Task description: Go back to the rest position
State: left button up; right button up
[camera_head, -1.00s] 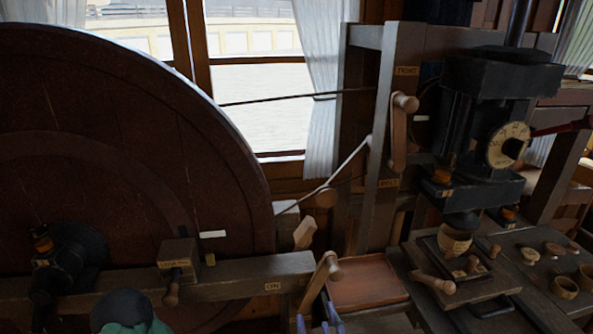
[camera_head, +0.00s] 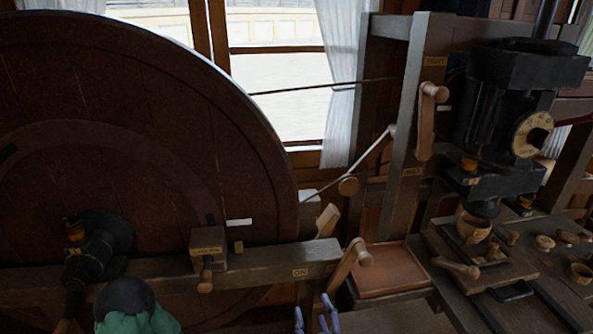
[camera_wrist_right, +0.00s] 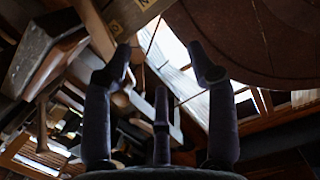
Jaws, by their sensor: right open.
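My right gripper (camera_head: 315,318) shows only as purple fingertips at the bottom edge of the head view, left of and below the reddish tray. Its fingers are spread apart and hold nothing. In the right wrist view the open gripper (camera_wrist_right: 162,75) has dark purple fingers apart, with only the blurred room behind them. Nothing touches the fingers there. The rest of my right arm is hidden below the head view. I cannot make out my left gripper in either view.
A large dark wheel (camera_head: 150,140) fills the left. A wooden beam (camera_head: 270,268) with a handle (camera_head: 347,265) crosses before it. The reddish tray (camera_head: 388,270) lies right of the handle. A black press (camera_head: 510,120) stands over a bench with a turned spool (camera_head: 473,228) and small wooden pieces (camera_head: 545,243).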

jog(key=w+d+f+m+g, duration=0.15)
jog(key=f+g, duration=0.25)
jog(key=f, duration=0.8)
jog(key=d+f+n+g, duration=0.15)
jog(key=f+g, duration=0.25)
jog(key=f, duration=0.8)
jog(key=s+d+f+m+g, duration=0.1)
jog(key=s+f+g, duration=0.2)
jog(key=s+f, duration=0.3)
jog(key=s+d+f+m+g+p, duration=0.1)
jog(key=s+f+m+g, duration=0.1)
jog(key=s+f+g, duration=0.2)
jog(key=s+f, duration=0.3)
jog(key=f, duration=0.4)
jog(key=shift+d+f+g+y+p, duration=0.25)
jog(key=shift+d+g+y+p, duration=0.05)
jog(key=shift+d+y, duration=0.1)
